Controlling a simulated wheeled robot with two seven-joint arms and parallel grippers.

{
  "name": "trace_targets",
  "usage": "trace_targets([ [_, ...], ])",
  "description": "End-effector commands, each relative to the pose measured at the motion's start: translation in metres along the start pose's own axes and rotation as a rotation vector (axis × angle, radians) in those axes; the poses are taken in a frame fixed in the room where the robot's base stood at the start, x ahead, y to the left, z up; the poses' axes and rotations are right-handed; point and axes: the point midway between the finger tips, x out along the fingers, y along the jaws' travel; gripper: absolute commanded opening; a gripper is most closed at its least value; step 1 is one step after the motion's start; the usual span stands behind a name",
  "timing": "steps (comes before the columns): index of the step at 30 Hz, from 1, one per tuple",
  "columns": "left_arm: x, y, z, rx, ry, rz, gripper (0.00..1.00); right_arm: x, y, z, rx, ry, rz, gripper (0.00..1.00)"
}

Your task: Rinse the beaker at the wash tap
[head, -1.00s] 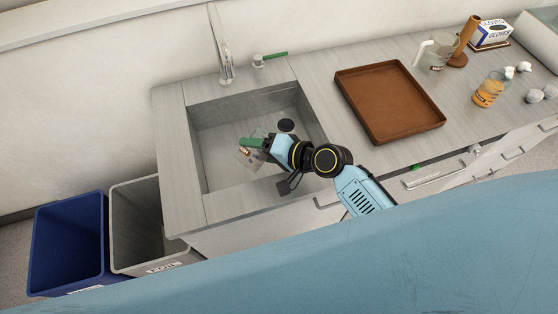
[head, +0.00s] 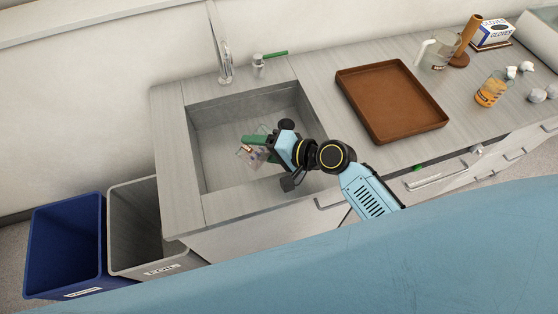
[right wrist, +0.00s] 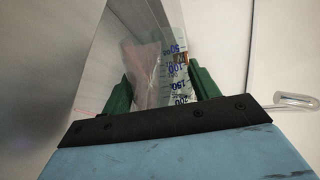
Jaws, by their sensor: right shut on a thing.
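The clear beaker (head: 248,154) is in the sink (head: 222,170), held above its floor. My right gripper (head: 258,146) has green fingers and is shut on it. In the right wrist view the beaker (right wrist: 174,78) sits between the two green fingers, with blue graduation marks and a dull pinkish patch that I cannot place as inside or behind it. The wash tap (head: 226,66) is a curved metal spout at the sink's back edge, beyond the beaker. A green lever valve (head: 272,56) stands to its right. I see no water running. My left gripper is out of view.
A brown tray (head: 388,137) lies right of the sink. Further right stand a jug (head: 437,55), an orange-labelled jar (head: 490,90) and a glove box (head: 493,34). A blue bin (head: 66,245) and a grey bin (head: 140,225) stand on the floor at left.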

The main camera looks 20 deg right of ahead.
Motion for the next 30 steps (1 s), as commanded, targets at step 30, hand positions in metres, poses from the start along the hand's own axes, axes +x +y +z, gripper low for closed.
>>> trace_targets([
  [30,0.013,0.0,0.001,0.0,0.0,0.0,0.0,-0.001,0.006,-0.008,0.079,-0.029,-0.034,0.28],
])
